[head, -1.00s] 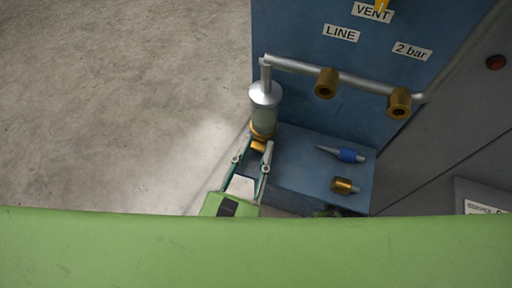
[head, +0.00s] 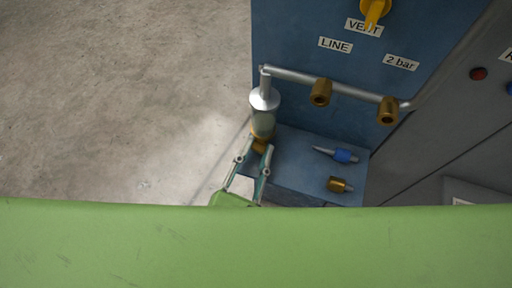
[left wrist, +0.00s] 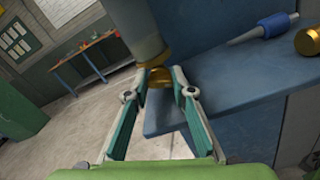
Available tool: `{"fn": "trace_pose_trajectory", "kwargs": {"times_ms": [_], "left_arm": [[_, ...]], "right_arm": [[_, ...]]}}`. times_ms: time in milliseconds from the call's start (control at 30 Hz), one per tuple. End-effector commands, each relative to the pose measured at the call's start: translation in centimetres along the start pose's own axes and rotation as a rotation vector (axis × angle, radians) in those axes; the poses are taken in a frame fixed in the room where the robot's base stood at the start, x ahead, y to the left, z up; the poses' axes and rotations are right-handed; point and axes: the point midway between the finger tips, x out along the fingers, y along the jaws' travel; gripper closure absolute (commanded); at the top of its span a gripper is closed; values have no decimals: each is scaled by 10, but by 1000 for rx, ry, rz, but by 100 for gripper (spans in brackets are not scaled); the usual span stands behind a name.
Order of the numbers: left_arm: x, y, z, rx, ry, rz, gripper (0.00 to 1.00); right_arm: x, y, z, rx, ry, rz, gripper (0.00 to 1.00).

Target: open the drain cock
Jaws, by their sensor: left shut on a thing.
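The drain cock (head: 260,145) is a brass piece at the bottom of a clear-and-silver filter bowl (head: 263,112), which hangs from a pipe at the left edge of the blue panel. In the left wrist view the brass drain cock (left wrist: 158,79) sits between the fingertips. My left gripper (head: 258,152) reaches up from below and is shut on the drain cock; it also shows in the left wrist view (left wrist: 159,78). The fingers partly cover the cock, so its turn position is hard to tell. My right gripper is not in view.
Two brass couplings (head: 320,92) hang from the pipe above. A yellow vent handle (head: 375,12) is higher up. Open floor lies left.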

Motion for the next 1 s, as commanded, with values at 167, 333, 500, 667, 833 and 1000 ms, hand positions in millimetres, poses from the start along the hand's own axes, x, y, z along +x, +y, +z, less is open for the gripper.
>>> {"fn": "trace_pose_trajectory", "kwargs": {"times_ms": [167,333,500,667,833,1000], "left_arm": [[0,0,1,7,-2,0,98],[0,0,1,6,-3,1,98],[0,0,1,6,-2,1,60],[0,0,0,5,-2,1,60],[-5,0,0,7,0,0,60],[-29,-1,-1,8,1,-4,60]], "right_arm": [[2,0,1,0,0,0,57],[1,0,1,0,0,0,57],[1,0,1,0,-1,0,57],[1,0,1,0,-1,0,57],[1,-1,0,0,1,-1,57],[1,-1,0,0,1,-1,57]]}}
